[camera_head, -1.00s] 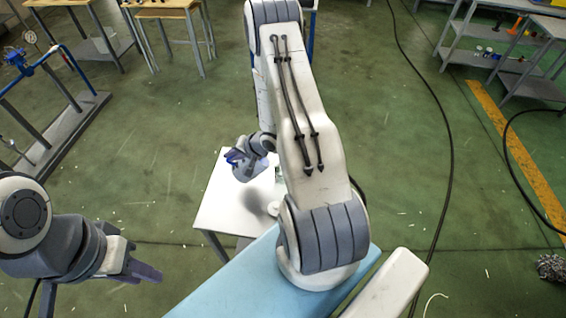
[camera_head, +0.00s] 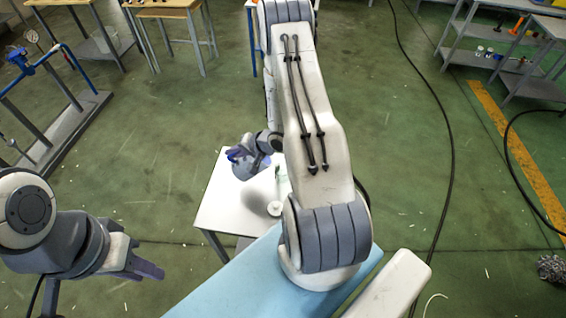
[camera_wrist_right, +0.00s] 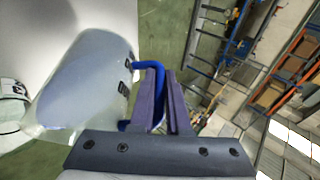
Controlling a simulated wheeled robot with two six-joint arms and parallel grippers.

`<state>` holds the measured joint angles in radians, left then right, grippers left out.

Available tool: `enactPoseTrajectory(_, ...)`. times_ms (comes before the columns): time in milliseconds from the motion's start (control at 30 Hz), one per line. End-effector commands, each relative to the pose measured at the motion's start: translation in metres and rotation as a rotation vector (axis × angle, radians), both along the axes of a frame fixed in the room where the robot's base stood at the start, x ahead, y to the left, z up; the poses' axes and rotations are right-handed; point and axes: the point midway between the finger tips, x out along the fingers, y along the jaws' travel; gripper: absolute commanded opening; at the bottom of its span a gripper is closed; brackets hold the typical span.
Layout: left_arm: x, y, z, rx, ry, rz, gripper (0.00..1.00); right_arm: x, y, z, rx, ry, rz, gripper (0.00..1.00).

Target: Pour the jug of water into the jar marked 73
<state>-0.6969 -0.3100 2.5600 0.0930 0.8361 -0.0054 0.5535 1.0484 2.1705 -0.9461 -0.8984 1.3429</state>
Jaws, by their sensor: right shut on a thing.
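The jug (camera_wrist_right: 80,88) is a translucent, whitish vessel with a blue handle (camera_wrist_right: 147,78). In the right wrist view, my right gripper (camera_wrist_right: 163,85) is shut on the handle. The jug leans, its wide end towards a clear jar (camera_wrist_right: 12,110) with a label, cut by the left edge; its number is not legible. In the head view, my right gripper (camera_head: 240,158) is above the small white table (camera_head: 225,210), with the jug largely hidden. A clear glass vessel (camera_head: 282,182) shows there beside my arm. My left gripper (camera_head: 145,265) is off to the left, empty; its opening is unclear.
A white round piece (camera_head: 275,209) is on the table near the glass vessel. My right arm hides the table's right part. A blue pipe rig (camera_head: 40,60) stands at far left, and shelves (camera_head: 500,60) at the upper right. Green floor around the table is largely clear.

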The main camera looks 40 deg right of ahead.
Motion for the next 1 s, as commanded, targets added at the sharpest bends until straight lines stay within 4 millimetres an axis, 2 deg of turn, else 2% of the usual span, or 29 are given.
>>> enactPoseTrajectory(1000,0.000,0.000,-0.001,0.000,0.000,0.000,0.30,0.001,0.001,0.013,0.075,-0.055,0.008,0.00)
